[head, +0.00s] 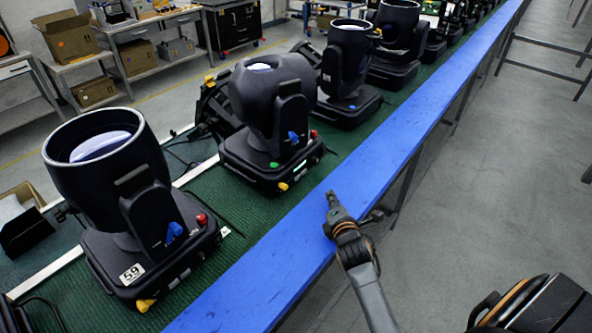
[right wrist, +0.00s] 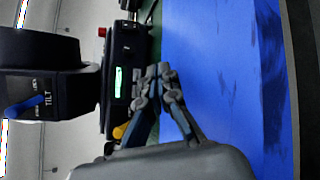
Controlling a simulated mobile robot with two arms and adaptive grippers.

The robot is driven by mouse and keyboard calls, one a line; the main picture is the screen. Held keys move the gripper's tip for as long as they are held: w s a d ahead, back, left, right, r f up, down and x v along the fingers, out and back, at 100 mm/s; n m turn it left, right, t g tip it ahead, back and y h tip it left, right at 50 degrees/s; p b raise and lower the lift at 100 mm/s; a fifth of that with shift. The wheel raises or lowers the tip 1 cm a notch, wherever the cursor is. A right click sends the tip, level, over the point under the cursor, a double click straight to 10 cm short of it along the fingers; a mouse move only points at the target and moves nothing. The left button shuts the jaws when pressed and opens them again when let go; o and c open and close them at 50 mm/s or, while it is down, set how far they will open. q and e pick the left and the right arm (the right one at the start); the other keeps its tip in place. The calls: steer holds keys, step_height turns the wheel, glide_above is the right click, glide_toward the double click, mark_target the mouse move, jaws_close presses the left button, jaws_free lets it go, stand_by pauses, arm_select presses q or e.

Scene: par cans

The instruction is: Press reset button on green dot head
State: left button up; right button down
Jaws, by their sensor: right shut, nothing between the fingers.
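The head with a green dot (head: 274,164) is the black moving head (head: 268,95), second from the left front on the green belt. It has a blue lever, a yellow tab and a red button (head: 314,134) on its base. My right gripper (head: 331,195) is shut and empty over the blue rail, right of that base and apart from it. In the right wrist view a base with a red button (right wrist: 102,31), a lit green display (right wrist: 118,82) and a yellow tab (right wrist: 120,131) lies left of my fingertips (right wrist: 155,72). My left gripper is out of view.
A nearer head marked 59 (head: 100,150) stands at the left front, with its own red button (head: 202,219). More heads line the belt behind. The blue rail (head: 400,140) runs along the belt. Grey floor (head: 510,150) is open at right.

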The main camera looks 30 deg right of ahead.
mark_target(305, 193)
steer(key=shift+s+a+r, duration=0.1)
steer(key=shift+s+r, duration=0.15)
steer(key=shift+s, duration=0.1)
steer(key=shift+s+a+r, duration=0.15)
steer(key=shift+s+r, duration=0.05)
steer(key=shift+s, duration=0.05)
steer(key=shift+w+f, duration=0.1)
steer(key=shift+w, duration=0.1)
steer(key=w+a+b, duration=0.1)
steer(key=w, duration=0.1)
steer(key=w+a+b, duration=0.1)
steer(key=w, duration=0.1)
steer(key=w+b, duration=0.2)
steer(key=w, duration=0.1)
steer(key=shift+a+f, duration=0.15)
steer(key=shift+a, duration=0.25)
steer(key=shift+w+a, duration=0.1)
steer(key=shift+w, duration=0.35)
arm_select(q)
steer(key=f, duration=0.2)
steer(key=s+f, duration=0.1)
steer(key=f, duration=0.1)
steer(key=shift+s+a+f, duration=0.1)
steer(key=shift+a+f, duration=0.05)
arm_select(e)
steer(key=shift+w+a, duration=0.1)
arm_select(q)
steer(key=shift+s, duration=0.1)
arm_select(e)
steer(key=shift+w, duration=0.15)
